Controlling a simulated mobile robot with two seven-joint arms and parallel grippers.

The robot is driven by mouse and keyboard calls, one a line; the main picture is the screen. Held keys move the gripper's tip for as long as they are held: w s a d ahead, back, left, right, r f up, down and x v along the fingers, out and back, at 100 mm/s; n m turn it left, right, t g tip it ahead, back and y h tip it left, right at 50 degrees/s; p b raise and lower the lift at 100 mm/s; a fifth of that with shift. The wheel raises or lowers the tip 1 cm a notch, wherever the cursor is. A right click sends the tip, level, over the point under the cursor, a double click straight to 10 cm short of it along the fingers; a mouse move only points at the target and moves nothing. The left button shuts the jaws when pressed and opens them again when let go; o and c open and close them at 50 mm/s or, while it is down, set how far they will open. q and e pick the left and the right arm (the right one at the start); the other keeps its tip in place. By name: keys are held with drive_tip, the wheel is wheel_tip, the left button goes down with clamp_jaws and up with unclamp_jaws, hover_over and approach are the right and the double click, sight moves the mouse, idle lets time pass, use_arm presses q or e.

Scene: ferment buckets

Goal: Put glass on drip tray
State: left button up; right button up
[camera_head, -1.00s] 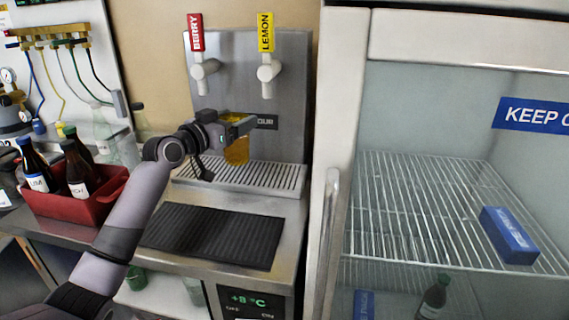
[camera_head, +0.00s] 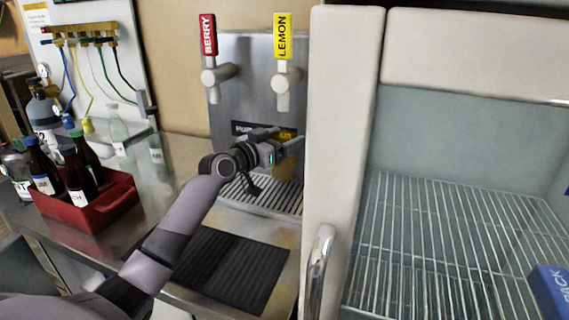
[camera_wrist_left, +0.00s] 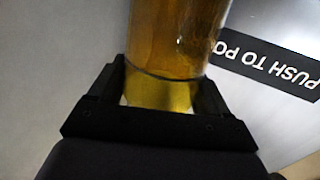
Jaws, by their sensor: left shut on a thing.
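My left gripper (camera_head: 284,146) is shut on a glass of amber liquid (camera_head: 287,168), in front of the steel tap panel and under the lemon tap (camera_head: 284,85). In the left wrist view the amber glass (camera_wrist_left: 178,45) stands between the two black fingers (camera_wrist_left: 162,100). The slotted drip tray (camera_head: 262,194) lies below the gripper. The glass's base is partly hidden by the gripper, and I cannot tell whether it touches the tray. My right gripper is not in view.
A black ribbed mat (camera_head: 232,268) lies in front of the tray. A red crate (camera_head: 95,208) with dark bottles stands at the left. The berry tap (camera_head: 212,80) is left of the lemon tap. A white fridge (camera_head: 340,120) with wire shelves stands close on the right.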

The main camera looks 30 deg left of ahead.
use_arm(q)
wheel_tip(320, 180, down, 5)
drive_tip(key=shift+b, duration=0.35)
drive_tip(key=shift+f, duration=0.2)
drive_tip(key=o, duration=1.5)
drive_tip(key=shift+r, duration=0.1)
drive_tip(key=shift+r, duration=0.15)
drive_tip(key=shift+s+a+b, duration=0.15)
drive_tip(key=shift+s+a, duration=0.15)
drive_tip(key=shift+s, duration=1.65)
drive_tip(key=shift+s+a+b, duration=0.15)
drive_tip(key=shift+s+a, duration=0.1)
drive_tip(key=shift+s, duration=1.75)
drive_tip(key=shift+s+a+b, duration=0.15)
drive_tip(key=shift+s+a, duration=0.15)
drive_tip(key=shift+s, duration=1.65)
